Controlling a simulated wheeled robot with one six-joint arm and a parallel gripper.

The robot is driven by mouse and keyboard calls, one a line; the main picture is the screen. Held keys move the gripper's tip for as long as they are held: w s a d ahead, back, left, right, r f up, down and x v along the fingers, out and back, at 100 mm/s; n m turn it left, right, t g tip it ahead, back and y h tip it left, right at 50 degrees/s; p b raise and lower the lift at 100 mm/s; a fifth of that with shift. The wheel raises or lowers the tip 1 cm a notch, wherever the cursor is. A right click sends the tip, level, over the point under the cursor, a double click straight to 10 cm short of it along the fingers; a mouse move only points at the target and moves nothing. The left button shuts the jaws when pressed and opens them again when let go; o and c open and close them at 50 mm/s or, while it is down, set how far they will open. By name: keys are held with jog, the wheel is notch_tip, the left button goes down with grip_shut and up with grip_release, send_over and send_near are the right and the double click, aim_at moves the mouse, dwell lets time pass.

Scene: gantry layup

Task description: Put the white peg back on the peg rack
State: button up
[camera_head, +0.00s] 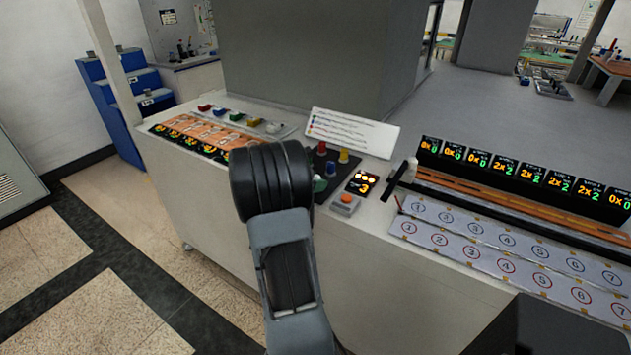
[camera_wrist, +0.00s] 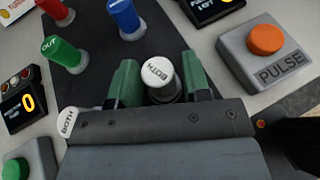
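On the dark panel stand a green peg (camera_wrist: 63,53) marked "OUT", a blue peg (camera_wrist: 123,18) and a red peg (camera_wrist: 55,10). The orange PULSE button (camera_wrist: 265,40) is right of my gripper. A tilted white sign board (camera_head: 352,132) stands behind the panel.

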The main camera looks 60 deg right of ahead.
jog(key=shift+o, duration=0.8)
jog(key=shift+r, duration=0.1)
jog(key=shift+r, duration=0.3)
jog(key=v, duration=1.2)
jog(key=s+a+f+m+t+y, duration=0.1)
jog(key=a+m+t+y, duration=0.3)
jog(key=a, duration=1.2)
jog(key=s+a+f+m+t+y, duration=0.2)
jog(key=a+m+y, duration=0.6)
jog(key=a, duration=0.9)
jog(key=s+m+t, duration=0.1)
jog(key=s+t, duration=0.1)
jog(key=shift+t+y, duration=0.3)
jog(key=shift+a, duration=0.15)
notch_tip(320, 180, up, 5)
jog(key=p, duration=0.4)
jog(key=shift+s+f, duration=0.1)
jog(key=shift+f, duration=0.1)
